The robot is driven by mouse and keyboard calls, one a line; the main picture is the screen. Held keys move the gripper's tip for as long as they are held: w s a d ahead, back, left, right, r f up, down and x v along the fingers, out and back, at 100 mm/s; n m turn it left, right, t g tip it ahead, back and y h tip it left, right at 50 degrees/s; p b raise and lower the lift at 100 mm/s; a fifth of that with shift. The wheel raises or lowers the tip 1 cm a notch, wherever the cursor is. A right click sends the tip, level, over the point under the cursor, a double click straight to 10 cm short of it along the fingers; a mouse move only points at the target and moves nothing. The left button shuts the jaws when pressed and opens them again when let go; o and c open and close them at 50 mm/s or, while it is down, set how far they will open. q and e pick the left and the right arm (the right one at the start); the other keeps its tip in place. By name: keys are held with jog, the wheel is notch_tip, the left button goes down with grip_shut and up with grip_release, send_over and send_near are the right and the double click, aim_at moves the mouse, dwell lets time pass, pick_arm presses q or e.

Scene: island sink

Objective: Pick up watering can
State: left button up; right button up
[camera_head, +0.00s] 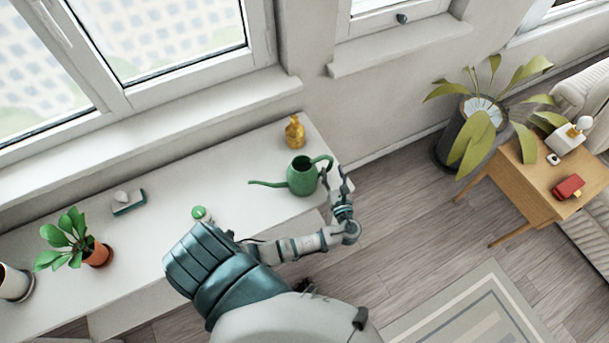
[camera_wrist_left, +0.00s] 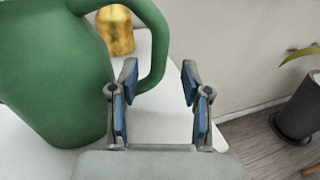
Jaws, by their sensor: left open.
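The green watering can (camera_head: 302,177) stands upright near the right end of the white counter. Its spout points left and its handle points right, toward my left gripper (camera_head: 338,181). In the left wrist view the can's body (camera_wrist_left: 55,75) fills the left side. My right gripper is not in view.
A gold vase (camera_head: 294,133) stands just behind the can. A tissue box (camera_head: 128,202), a green-topped item (camera_head: 199,213) and a potted plant (camera_head: 97,252) are further left on the white counter (camera_head: 190,180). Open floor lies right of the counter, with a large plant pot (camera_head: 458,140) beyond.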

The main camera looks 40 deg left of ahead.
aim_at(330, 168)
pick_arm(q)
jog(key=x, duration=0.3)
jog(key=shift+s+a+f, duration=0.1)
jog(key=shift+a+f, duration=0.1)
jog(key=shift+a, duration=0.2)
jog(key=shift+d+r, duration=0.1)
jog(key=shift+d, duration=0.3)
grip_shut()
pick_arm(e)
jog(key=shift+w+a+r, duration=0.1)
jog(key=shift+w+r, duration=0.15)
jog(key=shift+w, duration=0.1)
pick_arm(q)
jog(key=shift+a, duration=0.25)
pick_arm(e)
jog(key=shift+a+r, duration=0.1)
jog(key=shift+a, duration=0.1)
pick_arm(q)
jog(key=shift+r, duration=0.1)
